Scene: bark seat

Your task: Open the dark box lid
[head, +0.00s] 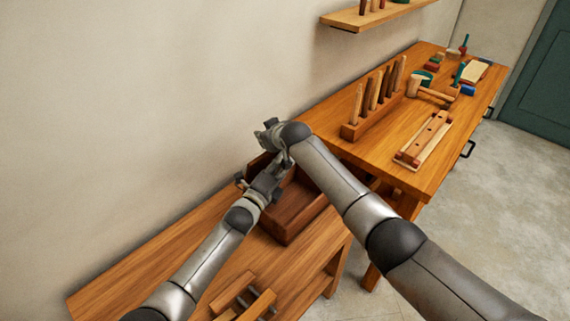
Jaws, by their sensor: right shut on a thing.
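The dark wooden box (284,228) sits at the far right end of the low bench. Its front and right side show, and its inside is partly visible past my arms. A dark panel (257,163), which looks like the raised lid, stands at the back of the box, mostly hidden by my grippers. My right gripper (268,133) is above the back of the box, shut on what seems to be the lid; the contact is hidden. My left gripper (272,172) is just below it, over the box's left side; its fingers are too covered to read.
The low bench (135,285) is bare at left, with tools (245,298) at its front. A taller workbench (360,155) at right holds a tool rack (372,116), a mallet (430,92) and a wooden piece (425,140). A wall shelf (350,20) hangs above. The wall is close behind.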

